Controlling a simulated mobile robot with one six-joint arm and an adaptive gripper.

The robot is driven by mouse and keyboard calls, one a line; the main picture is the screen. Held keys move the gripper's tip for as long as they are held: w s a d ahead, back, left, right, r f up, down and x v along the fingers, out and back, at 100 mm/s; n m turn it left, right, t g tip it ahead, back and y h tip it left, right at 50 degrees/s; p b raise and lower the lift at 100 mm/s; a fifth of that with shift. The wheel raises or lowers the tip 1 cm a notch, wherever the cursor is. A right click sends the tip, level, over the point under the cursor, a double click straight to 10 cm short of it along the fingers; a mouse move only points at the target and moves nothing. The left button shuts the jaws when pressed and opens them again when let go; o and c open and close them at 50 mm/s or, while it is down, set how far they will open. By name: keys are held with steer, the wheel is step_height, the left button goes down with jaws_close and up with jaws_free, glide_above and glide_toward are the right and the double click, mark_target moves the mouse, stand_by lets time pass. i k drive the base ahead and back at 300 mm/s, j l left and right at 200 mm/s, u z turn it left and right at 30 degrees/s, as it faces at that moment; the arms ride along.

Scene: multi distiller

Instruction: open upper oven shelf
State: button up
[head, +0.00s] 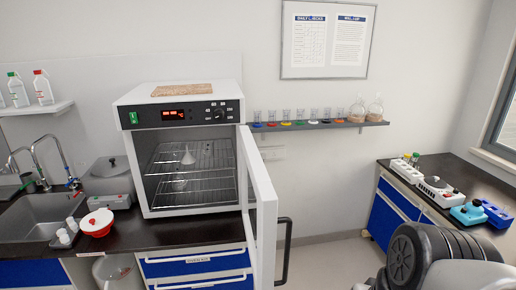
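The oven (128,175) is a white box on the dark counter, with a black control panel (180,113) and a lit red display. Its door (262,190) stands open, swung out toward me on the right side, with a dark handle (284,250). Inside are two wire shelves. A small white funnel-shaped piece (188,156) stands on the upper shelf (212,158). A similar pale piece (180,183) is seen on the lower shelf (160,198). The upper shelf appears to lie inside the chamber. My gripper is not in view; only a part of my body shows at lower right.
The open door juts over the counter's right end. A red-and-white round container (97,222) and a sink (40,217) are on the left. A wall shelf (320,125) holds glassware. A right counter (460,175) carries several devices. Floor between the counters is clear.

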mark_target(198, 171)
steer(key=i+l+u, duration=0.2)
steer(key=l+u, duration=0.15)
steer(key=i+l+u, duration=0.15)
steer(key=l+u, duration=0.15)
steer(key=i+l+u, duration=0.1)
steer(key=l+u, duration=0.25)
steer(key=l, duration=0.15)
steer(key=l+u, duration=0.3)
steer(key=l, duration=0.15)
